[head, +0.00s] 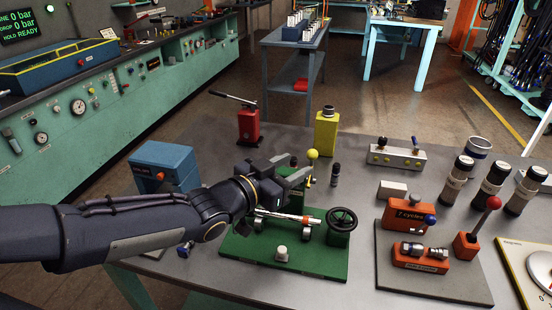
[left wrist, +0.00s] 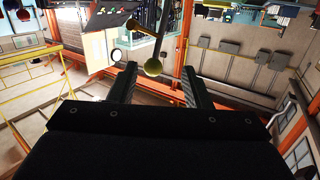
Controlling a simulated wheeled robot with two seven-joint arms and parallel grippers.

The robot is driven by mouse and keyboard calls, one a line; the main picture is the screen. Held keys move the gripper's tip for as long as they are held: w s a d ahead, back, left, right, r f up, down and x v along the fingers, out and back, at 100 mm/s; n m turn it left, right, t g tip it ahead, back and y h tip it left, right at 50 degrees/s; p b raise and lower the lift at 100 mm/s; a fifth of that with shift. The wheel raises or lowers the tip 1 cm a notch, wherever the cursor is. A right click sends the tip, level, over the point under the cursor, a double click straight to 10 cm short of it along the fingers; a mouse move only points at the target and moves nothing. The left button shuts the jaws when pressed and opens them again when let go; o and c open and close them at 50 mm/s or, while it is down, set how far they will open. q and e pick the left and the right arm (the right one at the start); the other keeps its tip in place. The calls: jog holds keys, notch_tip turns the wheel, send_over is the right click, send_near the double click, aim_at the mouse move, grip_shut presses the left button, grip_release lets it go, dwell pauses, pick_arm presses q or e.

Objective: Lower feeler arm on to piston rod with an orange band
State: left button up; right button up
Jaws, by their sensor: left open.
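A green base (head: 290,268) on the grey bench carries a shiny piston rod (head: 270,213) with an orange band (head: 293,217), lying roughly level. A yellow ball knob (head: 312,154), which appears to belong to the feeler arm, stands above the rod at the back of the base. My left gripper (head: 301,179) is open beside the knob. The feeler arm's lower part is hidden behind my gripper. My right gripper is out of view.
A black handwheel (head: 342,218) stands at the base's right end, and a white knob (head: 281,253) at its front. A blue box (head: 162,165) is left behind my arm. A red hand pump (head: 248,125) and a yellow bottle (head: 326,131) stand behind. Orange blocks (head: 409,213) are to the right.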

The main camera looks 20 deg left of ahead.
aim_at(312, 165)
pick_arm(q)
jog(key=shift+w+d+r+m+h, duration=0.1)
jog(key=shift+d+r+m+h, duration=0.25)
jog(key=shift+h, duration=0.25)
jog(key=x, duration=0.7)
jog(key=shift+w+d, duration=0.2)
jog(key=shift+r, duration=0.1)
grip_shut()
